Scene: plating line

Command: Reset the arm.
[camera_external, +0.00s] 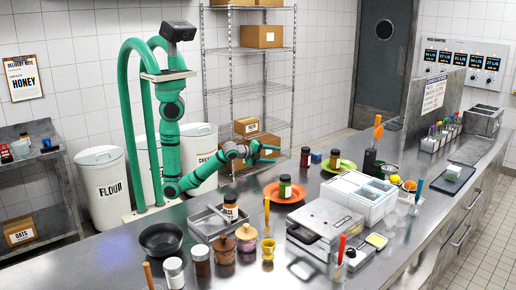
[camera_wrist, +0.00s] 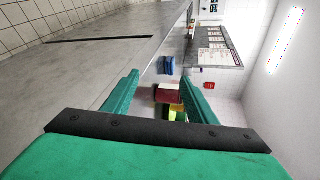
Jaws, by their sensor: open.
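My green arm rises from the back edge of the steel counter (camera_external: 200,243). My gripper (camera_external: 269,150) is held out to the right above the counter, behind the orange plate. In the wrist view my two green fingers (camera_wrist: 160,95) stand apart with a gap between them. No held object shows between the fingers; coloured things in the gap look far off.
A white divided container (camera_external: 352,212), a press-like appliance (camera_external: 322,222), a black bowl (camera_external: 161,238) and several jars crowd the counter. A wire shelf (camera_external: 248,88) stands behind.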

